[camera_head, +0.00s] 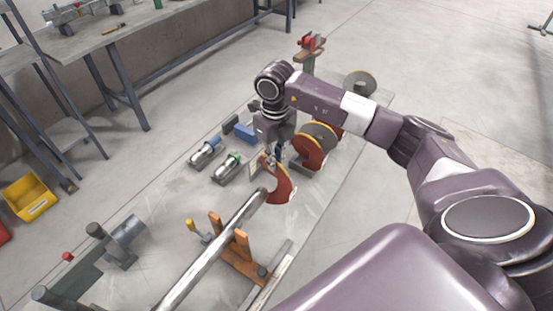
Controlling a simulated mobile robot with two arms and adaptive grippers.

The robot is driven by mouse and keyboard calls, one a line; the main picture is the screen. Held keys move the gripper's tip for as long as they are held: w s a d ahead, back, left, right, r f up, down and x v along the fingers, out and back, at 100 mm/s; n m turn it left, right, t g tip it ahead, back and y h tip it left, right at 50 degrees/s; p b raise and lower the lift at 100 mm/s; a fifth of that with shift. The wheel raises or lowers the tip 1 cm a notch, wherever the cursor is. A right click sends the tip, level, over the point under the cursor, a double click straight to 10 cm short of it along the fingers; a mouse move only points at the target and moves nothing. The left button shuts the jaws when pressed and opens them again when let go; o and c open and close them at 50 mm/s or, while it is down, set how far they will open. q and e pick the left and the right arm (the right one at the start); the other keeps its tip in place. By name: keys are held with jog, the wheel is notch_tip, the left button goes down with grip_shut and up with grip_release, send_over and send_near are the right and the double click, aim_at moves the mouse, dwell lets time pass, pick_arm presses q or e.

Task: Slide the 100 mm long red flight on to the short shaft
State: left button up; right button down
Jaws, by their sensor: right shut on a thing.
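My right gripper (270,160) is shut on a small curved red flight (281,186), near the middle of the head view. The fingertips are small and partly hidden by the wrist. A silver shaft (208,254) runs from the bottom edge up towards the flight, over an orange-brown support (240,250). Its far end (257,196) lies right beside or against the flight; I cannot tell whether it enters the flight's bore. My left gripper is not in view.
Larger red flights with yellow edges (307,158) stand behind the gripper, with a grey disc (359,82) farther back. Two silver cylindrical units (205,152) (228,168) lie to the left. A grey clamp fixture (118,245) is at lower left, and a yellow bin (32,196) farther left.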

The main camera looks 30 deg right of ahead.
jog(key=shift+s+a+r+p, duration=0.15)
jog(key=shift+s+a, duration=0.3)
jog(key=shift+a, duration=0.7)
jog(key=shift+s+a+f+p, duration=0.15)
jog(key=shift+s+a, duration=0.35)
jog(key=shift+a, duration=0.6)
jog(key=shift+s+a+r+p, duration=0.1)
jog(key=shift+s+a+p, duration=0.25)
jog(key=shift+a, duration=0.8)
jog(key=shift+s+a, duration=0.55)
jog(key=shift+a, duration=0.65)
jog(key=shift+s+a, duration=0.5)
jog(key=shift+a, duration=0.75)
jog(key=shift+s+a, duration=0.55)
jog(key=shift+a, duration=0.65)
jog(key=c, duration=2)
grip_release()
jog(key=shift+s, duration=0.1)
notch_tip(320, 180, up, 12)
